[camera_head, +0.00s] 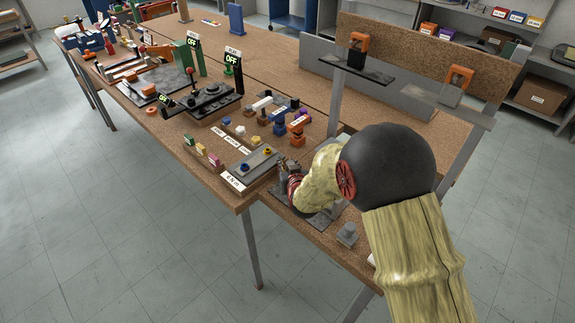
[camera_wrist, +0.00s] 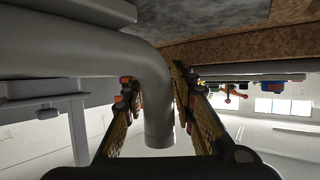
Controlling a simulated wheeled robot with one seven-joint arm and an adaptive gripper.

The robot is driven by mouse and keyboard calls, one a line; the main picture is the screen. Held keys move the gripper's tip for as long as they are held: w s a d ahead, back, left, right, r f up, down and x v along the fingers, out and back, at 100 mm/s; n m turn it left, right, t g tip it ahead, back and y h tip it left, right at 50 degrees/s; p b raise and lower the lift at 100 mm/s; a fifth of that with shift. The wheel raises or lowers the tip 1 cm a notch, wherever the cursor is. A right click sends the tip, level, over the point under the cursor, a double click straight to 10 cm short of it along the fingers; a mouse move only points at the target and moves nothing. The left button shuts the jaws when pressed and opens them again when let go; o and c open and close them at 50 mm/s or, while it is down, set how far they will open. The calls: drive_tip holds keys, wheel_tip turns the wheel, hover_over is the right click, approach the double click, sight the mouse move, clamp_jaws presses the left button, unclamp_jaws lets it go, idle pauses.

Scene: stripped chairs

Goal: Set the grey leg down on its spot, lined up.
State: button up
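A grey leg (camera_wrist: 158,105), a smooth bent tube, shows large in the wrist view. It runs in from the left, bends, and ends in a round end between the fingers. My gripper (camera_wrist: 155,88) has a finger on each side of it and appears shut on it near the bend. In the head view my gripper (camera_head: 290,178) is low over the near part of the workbench, beside the tray with the blue and yellow round pieces. My arm hides most of what it holds there. The leg's spot cannot be made out clearly.
A grey upright post (camera_head: 334,112) carries a dark shelf behind my gripper. A small grey block (camera_head: 347,234) stands near the front edge. The tray (camera_head: 241,178) and several coloured parts lie to the left. An upright grey panel (camera_head: 345,72) lines the back.

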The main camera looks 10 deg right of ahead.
drive_tip(key=shift+o, duration=1.3)
drive_tip(key=shift+f, duration=0.1)
drive_tip(key=shift+s, duration=0.1)
drive_tip(key=v, duration=1.2)
drive_tip(key=s+d+r+g, duration=0.1)
drive_tip(key=s+r+g, duration=0.3)
drive_tip(key=s+r, duration=0.65)
drive_tip(key=s+d+r+g, duration=0.2)
drive_tip(key=s, duration=0.7)
drive_tip(key=s+d+r+g, duration=0.1)
drive_tip(key=s+d+r, duration=0.1)
drive_tip(key=s, duration=0.8)
drive_tip(key=shift+r+g, duration=0.4)
drive_tip(key=shift+r, duration=0.35)
drive_tip(key=shift+s, duration=0.15)
